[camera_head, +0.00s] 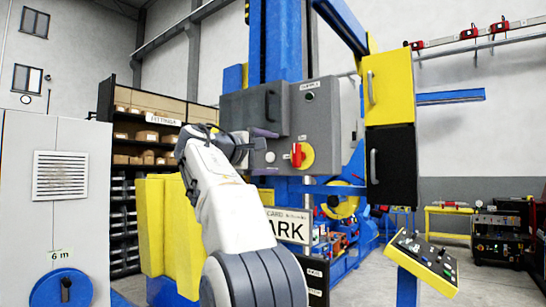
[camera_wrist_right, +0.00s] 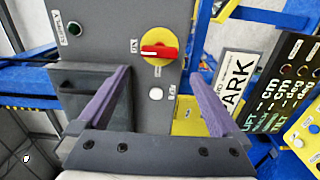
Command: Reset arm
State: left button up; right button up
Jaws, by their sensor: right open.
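My right gripper (camera_head: 254,143) is in front of the grey control cabinet (camera_head: 318,112), left of its red-and-yellow rotary switch (camera_head: 300,155). In the right wrist view the two purple fingers of the right gripper (camera_wrist_right: 160,85) are spread wide with nothing held between them. Beyond them the rotary switch (camera_wrist_right: 159,50) shows its red handle lying roughly level in the picture. A white round button (camera_wrist_right: 156,94) sits below the switch, seen between the fingers. Whether the fingers touch the cabinet I cannot tell. My left gripper is not in view.
A sloped yellow-edged control panel (camera_head: 425,257) stands at lower right. A sign reading ARK (camera_head: 288,226) is below the cabinet. A yellow and black box (camera_head: 389,125) juts out at right. A grey cabinet (camera_head: 55,190) stands at left, with shelves (camera_head: 146,135) behind.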

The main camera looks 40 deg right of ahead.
dwell(0.3)
jog(key=w+a+f+n+t+y, duration=0.3)
jog(key=w+a+f+y, duration=0.15)
jog(key=a+f, duration=0.55)
jog(key=w+a+f+n+t+y, duration=0.25)
jog(key=a+f+y, duration=0.25)
jog(key=a+f, duration=0.6)
jog(key=s+a+f+g+y, duration=0.1)
jog(key=s+a+f+y, duration=0.2)
jog(key=a+f, duration=0.55)
jog(key=s+a+f+n+g+y, duration=0.1)
jog(key=s+a+f+g+y, duration=0.25)
jog(key=s+a+f, duration=0.75)
jog(key=s+a+f+g+y, duration=0.1)
jog(key=s+f, duration=0.4)
jog(key=s, duration=0.5)
jog(key=s+a+f+g+y, duration=0.1)
jog(key=s+a+f+g, duration=0.1)
jog(key=s+f, duration=0.4)
jog(key=s+a, duration=0.1)
jog(key=s, duration=0.2)
jog(key=shift+s+a+f+m+g+y, duration=0.15)
jog(key=shift+s+f+m+g+y, duration=0.1)
jog(key=shift+s+m+g+y, duration=0.15)
